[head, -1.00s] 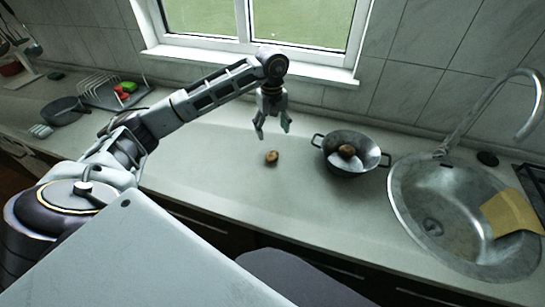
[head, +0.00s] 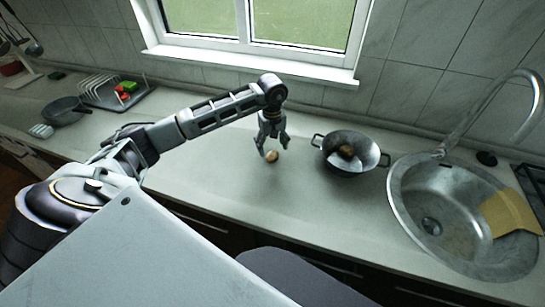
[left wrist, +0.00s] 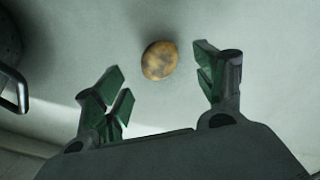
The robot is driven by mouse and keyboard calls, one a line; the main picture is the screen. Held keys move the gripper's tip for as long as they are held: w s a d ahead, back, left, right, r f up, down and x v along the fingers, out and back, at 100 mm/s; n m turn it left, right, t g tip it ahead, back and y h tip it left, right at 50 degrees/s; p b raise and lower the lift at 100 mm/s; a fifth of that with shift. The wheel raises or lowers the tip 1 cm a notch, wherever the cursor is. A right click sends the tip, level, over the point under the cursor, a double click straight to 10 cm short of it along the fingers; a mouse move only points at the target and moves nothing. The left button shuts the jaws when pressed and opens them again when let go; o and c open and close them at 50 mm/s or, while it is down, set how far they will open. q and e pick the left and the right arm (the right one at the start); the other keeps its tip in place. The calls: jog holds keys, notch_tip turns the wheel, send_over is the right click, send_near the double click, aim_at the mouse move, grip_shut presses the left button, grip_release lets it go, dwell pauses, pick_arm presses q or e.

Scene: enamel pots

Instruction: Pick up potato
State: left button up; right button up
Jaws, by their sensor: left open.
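A small brown potato (head: 272,157) lies on the grey countertop (head: 215,180), left of the wok. In the left wrist view the potato (left wrist: 159,60) shows between and just beyond the fingertips, with bare counter around it. My left gripper (head: 273,150) points down at the potato, its fingers spread to either side. In the left wrist view its green-padded fingers (left wrist: 160,80) are wide apart with nothing between them touching. My right gripper is not in view.
A metal sink (head: 425,203) with a tall faucet (head: 488,108) and a yellow cloth (head: 507,215) is at the right. A dish rack (head: 100,92) and a pan (head: 66,110) stand at the far left. The window wall bounds the back. The counter left of the potato is clear.

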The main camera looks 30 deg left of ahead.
aim_at(272, 153)
pick_arm(q)
jog(key=shift+f+p, duration=0.3)
jog(key=shift+f, duration=0.5)
notch_tip(272, 153, down, 2)
jog(key=shift+f+p, duration=0.25)
jog(key=shift+p, duration=0.05)
jog(key=shift+f, duration=0.55)
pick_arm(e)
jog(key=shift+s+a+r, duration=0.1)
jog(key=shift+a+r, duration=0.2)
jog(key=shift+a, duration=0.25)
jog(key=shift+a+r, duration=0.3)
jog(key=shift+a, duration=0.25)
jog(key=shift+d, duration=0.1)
pick_arm(q)
jog(key=shift+c, duration=0.4)
jog(key=c, duration=1)
jog(key=shift+c, duration=0.2)
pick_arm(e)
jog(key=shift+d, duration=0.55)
